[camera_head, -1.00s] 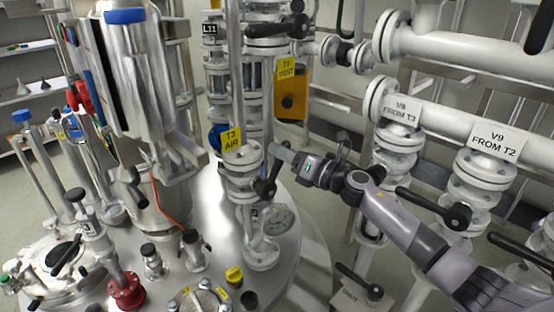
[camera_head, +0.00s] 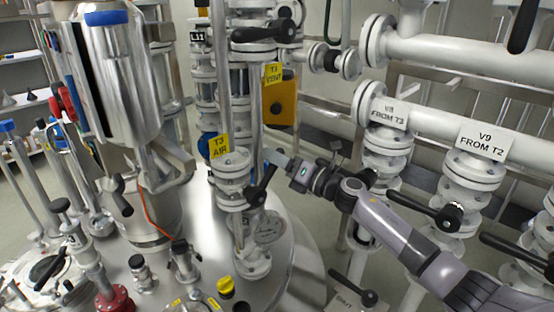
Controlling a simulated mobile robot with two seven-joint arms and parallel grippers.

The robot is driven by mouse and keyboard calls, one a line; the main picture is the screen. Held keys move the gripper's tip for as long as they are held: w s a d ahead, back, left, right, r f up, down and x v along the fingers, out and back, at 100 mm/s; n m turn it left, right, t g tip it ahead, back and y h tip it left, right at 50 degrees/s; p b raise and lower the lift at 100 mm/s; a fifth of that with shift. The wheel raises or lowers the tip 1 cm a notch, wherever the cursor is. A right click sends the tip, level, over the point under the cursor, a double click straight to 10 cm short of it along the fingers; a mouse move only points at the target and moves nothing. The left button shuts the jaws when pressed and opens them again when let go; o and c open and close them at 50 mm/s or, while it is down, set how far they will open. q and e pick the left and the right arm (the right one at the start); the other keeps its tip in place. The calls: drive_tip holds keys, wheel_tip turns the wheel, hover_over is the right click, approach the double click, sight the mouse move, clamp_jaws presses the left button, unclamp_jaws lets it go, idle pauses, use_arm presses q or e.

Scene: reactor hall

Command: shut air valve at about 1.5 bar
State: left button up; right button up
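The air valve (camera_head: 232,172) is a white flanged valve under a yellow "T3 AIR" tag (camera_head: 219,146), on the steel vessel lid. Its black lever handle (camera_head: 261,187) slants up to the right from the valve body. A round pressure gauge (camera_head: 270,229) sits low behind the valve's pipe; its dial is partly hidden and I cannot read the needle. My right gripper (camera_head: 272,157) comes in from the right, with its tips just above the upper end of the lever. I cannot tell whether they touch it or how far apart the fingers are. My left gripper is not in view.
A yellow "T1 VENT" tag (camera_head: 273,73) and an orange plate (camera_head: 280,103) are behind the valve. A steel column (camera_head: 125,85) stands close on the left.

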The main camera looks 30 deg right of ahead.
drive_tip(key=shift+a, duration=0.1)
drive_tip(key=r+v, duration=0.1)
drive_tip(key=v, duration=0.6)
drive_tip(key=shift+f, duration=0.5)
drive_tip(key=shift+s, duration=0.1)
idle(6.6)
